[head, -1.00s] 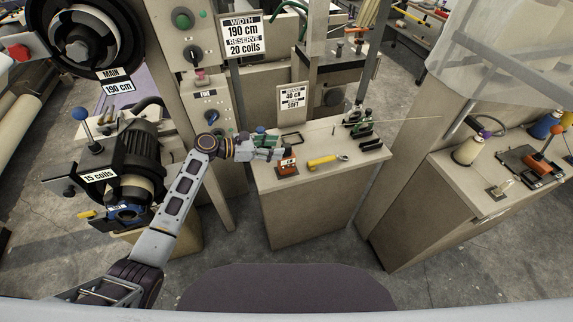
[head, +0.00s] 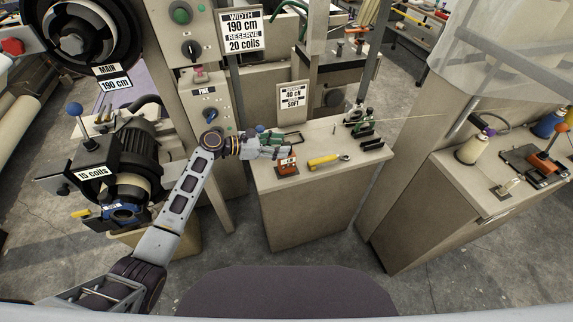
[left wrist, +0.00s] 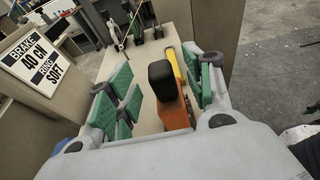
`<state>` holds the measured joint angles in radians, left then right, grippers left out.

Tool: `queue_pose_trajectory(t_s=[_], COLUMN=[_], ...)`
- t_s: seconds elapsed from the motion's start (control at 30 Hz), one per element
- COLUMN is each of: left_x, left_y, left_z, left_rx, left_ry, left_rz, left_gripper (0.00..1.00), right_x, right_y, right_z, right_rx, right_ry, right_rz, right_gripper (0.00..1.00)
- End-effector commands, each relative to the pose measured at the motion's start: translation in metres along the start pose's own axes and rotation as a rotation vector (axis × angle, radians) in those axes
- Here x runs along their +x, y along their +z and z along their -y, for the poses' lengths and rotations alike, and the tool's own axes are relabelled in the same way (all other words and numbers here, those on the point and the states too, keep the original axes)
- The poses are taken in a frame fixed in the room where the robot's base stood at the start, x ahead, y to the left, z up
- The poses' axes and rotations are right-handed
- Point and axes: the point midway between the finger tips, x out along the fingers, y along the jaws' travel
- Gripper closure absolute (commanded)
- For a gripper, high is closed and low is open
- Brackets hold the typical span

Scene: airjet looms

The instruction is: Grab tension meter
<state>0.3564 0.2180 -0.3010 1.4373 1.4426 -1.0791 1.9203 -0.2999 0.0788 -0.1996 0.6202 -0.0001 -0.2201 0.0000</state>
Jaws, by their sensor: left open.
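An orange block with a black knob (head: 287,165) stands near the left front of the small beige table (head: 310,195). A yellow tool with a grey round end (head: 326,160) lies to its right. I cannot tell for certain which of these is the tension meter. My left gripper (head: 282,149) is open just behind and above the orange block in the head view. In the left wrist view the green-padded fingers (left wrist: 158,82) stand apart, with the black knob (left wrist: 161,74) and orange body (left wrist: 174,112) showing between them. The yellow tool (left wrist: 179,70) shows beyond. My right gripper is out of view.
Small dark and green tools (head: 362,121) and black blocks (head: 371,144) stand at the table's right. A brake sign (head: 292,95) stands behind. A machine post with knobs (head: 211,112) is close to my left arm. The table's front right is bare.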

Motion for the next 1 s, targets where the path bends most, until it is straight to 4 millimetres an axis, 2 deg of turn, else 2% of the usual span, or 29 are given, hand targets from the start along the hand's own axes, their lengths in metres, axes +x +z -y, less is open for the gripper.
queue_pose_trajectory(t_s=[0.5, 1.0], left_x=[0.026, 0.03], left_y=[-0.002, 0.0], left_z=[0.0, 0.0], left_rx=[0.001, 0.0], left_ry=[0.0, 0.0], left_rz=[0.0, 0.0], left_gripper=[0.48, 0.48], right_x=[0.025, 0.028], right_y=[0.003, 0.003], right_z=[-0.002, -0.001], right_rx=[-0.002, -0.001], right_ry=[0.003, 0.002], right_rz=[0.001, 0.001], right_gripper=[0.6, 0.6])
